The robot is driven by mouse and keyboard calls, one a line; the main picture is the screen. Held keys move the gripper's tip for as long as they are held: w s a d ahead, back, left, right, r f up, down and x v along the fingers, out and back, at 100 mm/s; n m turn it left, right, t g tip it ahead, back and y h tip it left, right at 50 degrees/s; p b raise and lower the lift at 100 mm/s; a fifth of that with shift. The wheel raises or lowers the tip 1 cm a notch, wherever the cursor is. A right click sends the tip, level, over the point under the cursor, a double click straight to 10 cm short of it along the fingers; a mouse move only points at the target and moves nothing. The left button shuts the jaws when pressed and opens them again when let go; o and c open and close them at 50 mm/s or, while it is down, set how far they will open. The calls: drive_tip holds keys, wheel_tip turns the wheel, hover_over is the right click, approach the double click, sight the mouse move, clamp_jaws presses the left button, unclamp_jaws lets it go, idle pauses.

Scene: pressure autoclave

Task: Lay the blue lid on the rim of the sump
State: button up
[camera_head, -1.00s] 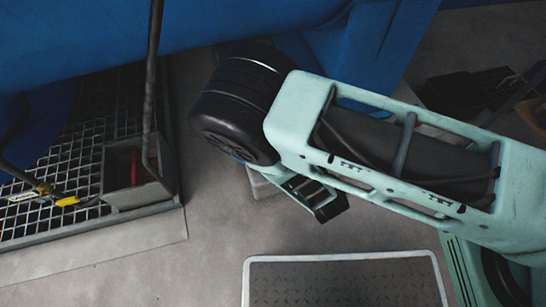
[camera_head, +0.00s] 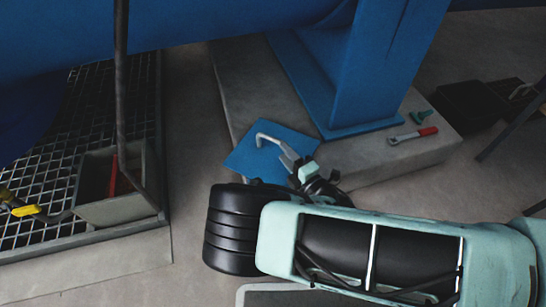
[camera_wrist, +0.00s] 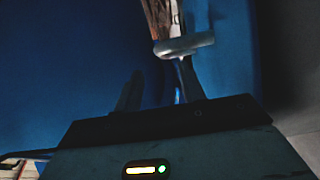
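The blue lid (camera_head: 245,159) is a flat square plate with a grey bent handle (camera_head: 269,137) on top. In the head view it shows beyond my wrist, over the front left edge of the concrete plinth. My gripper (camera_head: 292,162) is at the right end of the handle. In the wrist view the handle (camera_wrist: 185,46) is close in front of the fingers, with blue behind it. I cannot tell whether the fingers are closed on it, or whether the lid rests or hangs. The sump (camera_head: 105,211) appears to be the grey open box at the left, with a red part inside.
A metal grating (camera_head: 40,195) surrounds the box, with a dark pipe (camera_head: 121,90) rising in front and a yellow-handled fitting (camera_head: 24,210) beside it. A red-handled tool (camera_head: 413,135) lies on the plinth (camera_head: 355,160) near the blue support leg (camera_head: 380,70). Bare floor separates grating and plinth.

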sight(273, 138)
drive_tip(key=shift+b+x, duration=0.4)
drive_tip(key=shift+x, duration=0.85)
drive_tip(key=b+x, duration=0.2)
drive_tip(key=x, duration=0.1)
drive_tip(key=b+x, duration=0.1)
drive_tip(key=b, duration=0.1)
drive_tip(key=shift+w+f, duration=0.3)
drive_tip(key=shift+f, duration=0.1)
drive_tip(key=shift+w+a+r, duration=0.15)
drive_tip(key=shift+w+r, duration=0.05)
drive_tip(key=shift+w, duration=0.1)
clamp_jaws()
drive_tip(key=shift+r, duration=0.15)
